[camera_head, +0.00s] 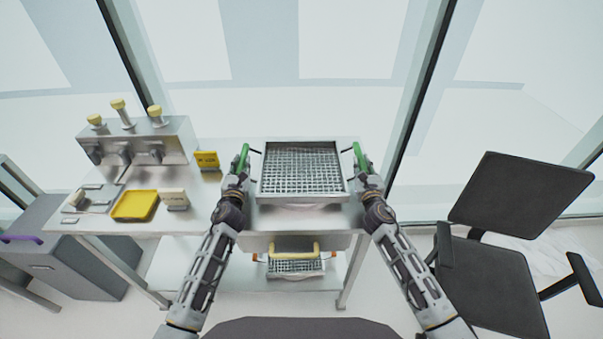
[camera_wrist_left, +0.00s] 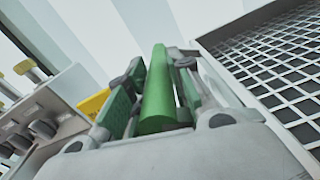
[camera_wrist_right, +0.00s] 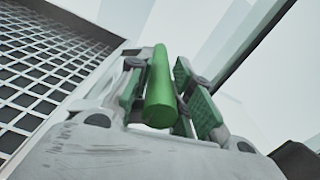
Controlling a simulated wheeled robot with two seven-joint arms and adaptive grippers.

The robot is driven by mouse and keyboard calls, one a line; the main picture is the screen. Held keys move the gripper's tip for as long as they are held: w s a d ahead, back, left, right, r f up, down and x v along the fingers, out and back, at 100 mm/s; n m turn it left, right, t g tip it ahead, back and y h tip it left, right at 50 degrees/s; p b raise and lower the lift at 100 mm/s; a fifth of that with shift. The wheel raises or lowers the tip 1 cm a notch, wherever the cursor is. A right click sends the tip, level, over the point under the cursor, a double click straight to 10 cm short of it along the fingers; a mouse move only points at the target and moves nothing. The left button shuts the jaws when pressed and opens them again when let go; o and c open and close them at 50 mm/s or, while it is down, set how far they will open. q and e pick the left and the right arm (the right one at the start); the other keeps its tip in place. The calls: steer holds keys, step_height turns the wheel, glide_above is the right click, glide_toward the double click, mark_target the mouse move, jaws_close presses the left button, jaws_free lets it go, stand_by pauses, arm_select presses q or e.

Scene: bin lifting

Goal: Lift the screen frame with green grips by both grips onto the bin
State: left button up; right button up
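The screen frame (camera_head: 258,190), a grey metal frame around a dark mesh, lies roughly level at the middle of the worktable in the head view. It has a green grip on each side. My left gripper (camera_head: 241,168) is around the left grip (camera_wrist_left: 158,95), its fingers close on both sides of the bar. My right gripper (camera_head: 364,170) is around the right grip (camera_wrist_right: 160,92) in the same way. A grey metal body (camera_head: 300,240) below the frame may be the bin, mostly hidden. I cannot tell whether the frame rests on something or hangs free.
A yellow tray (camera_head: 136,205), a yellow sign (camera_head: 207,160) and a grey unit with yellow knobs (camera_head: 138,140) stand left on the table. A second screen with a yellow handle (camera_head: 294,257) sits lower down. A black chair (camera_head: 490,270) stands at the right.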

arm_select(q)
jaws_close()
arm_select(e)
jaws_close()
arm_select(q)
steer(key=shift+r, duration=0.1)
arm_select(e)
steer(key=shift+r, duration=0.1)
arm_select(q)
steer(key=shift+r+p, duration=0.25)
steer(key=shift+p, duration=0.1)
arm_select(e)
steer(key=shift+r, duration=0.3)
